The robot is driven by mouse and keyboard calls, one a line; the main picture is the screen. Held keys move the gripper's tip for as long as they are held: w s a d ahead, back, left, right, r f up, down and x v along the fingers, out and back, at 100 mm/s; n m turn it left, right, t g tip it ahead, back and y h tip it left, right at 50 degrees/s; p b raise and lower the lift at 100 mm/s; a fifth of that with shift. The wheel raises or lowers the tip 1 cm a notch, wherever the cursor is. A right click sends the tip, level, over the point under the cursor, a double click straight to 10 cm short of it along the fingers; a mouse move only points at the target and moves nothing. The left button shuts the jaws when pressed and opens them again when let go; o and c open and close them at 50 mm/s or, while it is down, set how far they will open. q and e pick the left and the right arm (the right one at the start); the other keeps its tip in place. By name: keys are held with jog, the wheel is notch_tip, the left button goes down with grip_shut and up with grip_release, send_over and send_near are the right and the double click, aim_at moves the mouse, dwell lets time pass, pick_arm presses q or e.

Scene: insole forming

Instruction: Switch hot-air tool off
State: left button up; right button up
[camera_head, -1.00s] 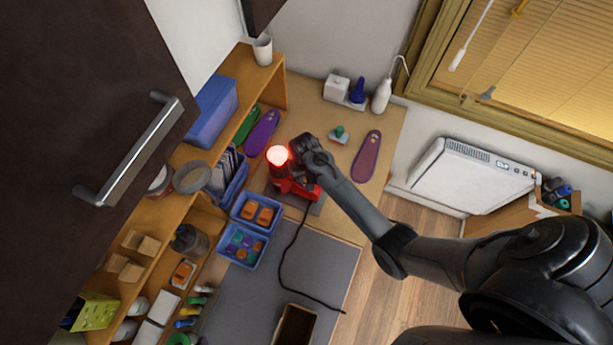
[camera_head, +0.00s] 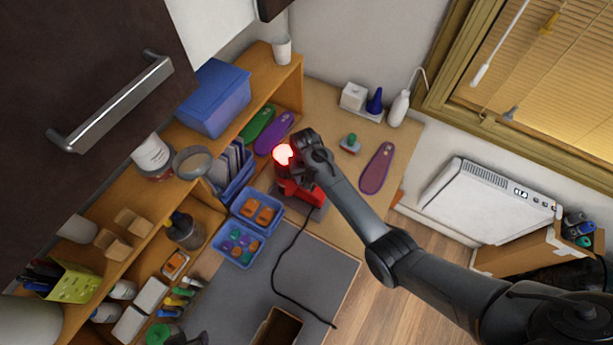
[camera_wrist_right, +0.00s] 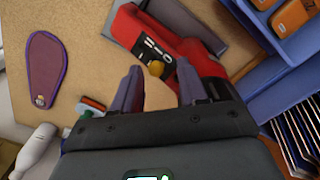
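The red hot-air tool (camera_head: 300,190) stands on the bench with its nozzle end (camera_head: 283,154) glowing red-white. Its red body (camera_wrist_right: 190,55) also shows in the right wrist view, with white marks and a small orange-yellow knob (camera_wrist_right: 156,68) on a dark panel. My right gripper (camera_wrist_right: 159,76) is open, its two fingers apart with the knob showing just beyond and between the tips. I cannot tell whether a finger touches the tool. In the head view my right gripper (camera_head: 306,158) is over the tool and hides part of it. My left gripper is not in view.
A black cord (camera_head: 276,268) runs from the tool across the grey mat (camera_head: 325,275). Blue bins (camera_head: 237,249) with small parts lie left of the tool. A purple insole (camera_head: 376,168) and a small green-topped item (camera_head: 350,143) lie to its right on bare bench.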

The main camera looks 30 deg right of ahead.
jog(key=shift+d+r, duration=0.1)
jog(key=shift+r, duration=0.25)
notch_tip(320, 180, up, 10)
jog(key=b, duration=0.1)
dwell(0.4)
dwell(0.4)
